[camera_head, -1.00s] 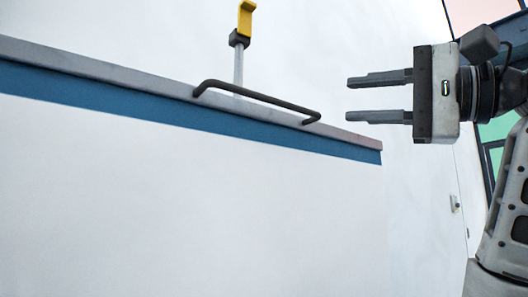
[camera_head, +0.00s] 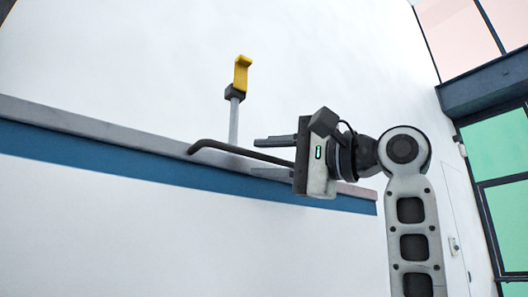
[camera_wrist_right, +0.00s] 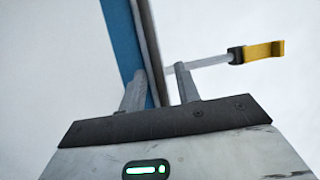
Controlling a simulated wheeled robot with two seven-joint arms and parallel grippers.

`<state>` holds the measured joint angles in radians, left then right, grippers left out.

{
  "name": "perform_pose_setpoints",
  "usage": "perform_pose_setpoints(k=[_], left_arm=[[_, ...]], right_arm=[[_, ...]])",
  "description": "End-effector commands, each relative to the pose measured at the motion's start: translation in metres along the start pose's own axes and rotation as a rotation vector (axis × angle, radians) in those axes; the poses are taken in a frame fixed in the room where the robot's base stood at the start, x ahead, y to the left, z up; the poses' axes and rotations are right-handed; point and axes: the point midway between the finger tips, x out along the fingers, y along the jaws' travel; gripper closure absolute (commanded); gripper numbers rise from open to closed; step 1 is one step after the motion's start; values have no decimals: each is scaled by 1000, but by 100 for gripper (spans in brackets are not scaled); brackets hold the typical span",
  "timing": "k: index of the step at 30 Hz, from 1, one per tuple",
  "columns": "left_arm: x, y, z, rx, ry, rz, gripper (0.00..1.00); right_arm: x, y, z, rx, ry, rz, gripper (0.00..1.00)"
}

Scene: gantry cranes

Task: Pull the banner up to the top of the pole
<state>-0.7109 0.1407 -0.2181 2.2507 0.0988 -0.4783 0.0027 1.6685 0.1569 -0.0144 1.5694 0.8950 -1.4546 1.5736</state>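The banner (camera_head: 90,152) is white with a blue band under a grey top bar (camera_head: 70,117). A dark handle (camera_head: 212,146) stands out from the bar. The pole (camera_head: 234,122) rises behind the bar and ends in a yellow hook-shaped top (camera_head: 241,73), well above the bar. My right gripper (camera_head: 255,157) is open. In the head view its fingers lie above and below the right part of the handle. In the right wrist view the gripper (camera_wrist_right: 159,82) has the blue band (camera_wrist_right: 123,40) and a dark strip running between its fingers; contact is unclear. My left gripper is out of view.
A plain white wall (camera_head: 330,60) fills the background. Windows with dark frames (camera_head: 490,92) stand at the far right. The space around the yellow pole top looks clear.

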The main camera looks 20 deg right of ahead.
Motion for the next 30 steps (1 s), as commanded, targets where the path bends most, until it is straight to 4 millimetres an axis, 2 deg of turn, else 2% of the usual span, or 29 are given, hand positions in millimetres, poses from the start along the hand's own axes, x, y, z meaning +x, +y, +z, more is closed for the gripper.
perform_pose_setpoints(k=[4, 12, 13, 16, 22, 26, 28, 30], left_arm=[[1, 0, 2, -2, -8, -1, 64], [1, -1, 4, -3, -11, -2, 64], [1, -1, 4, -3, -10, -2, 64], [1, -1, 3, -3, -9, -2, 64], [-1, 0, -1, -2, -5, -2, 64], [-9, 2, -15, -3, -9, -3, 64], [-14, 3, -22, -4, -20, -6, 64], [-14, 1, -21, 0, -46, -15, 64]], right_arm=[[9, 0, 0, -1, 0, 0, 68], [10, 1, 0, -1, 1, 0, 68], [10, 1, 0, -1, 1, 0, 73], [10, 1, 0, -1, 1, 0, 100], [10, -2, 0, -1, 1, 0, 100], [13, -24, -2, -1, 1, -2, 100], [16, -42, -3, -1, 1, -3, 100], [20, -60, -4, -1, 1, -4, 100]])
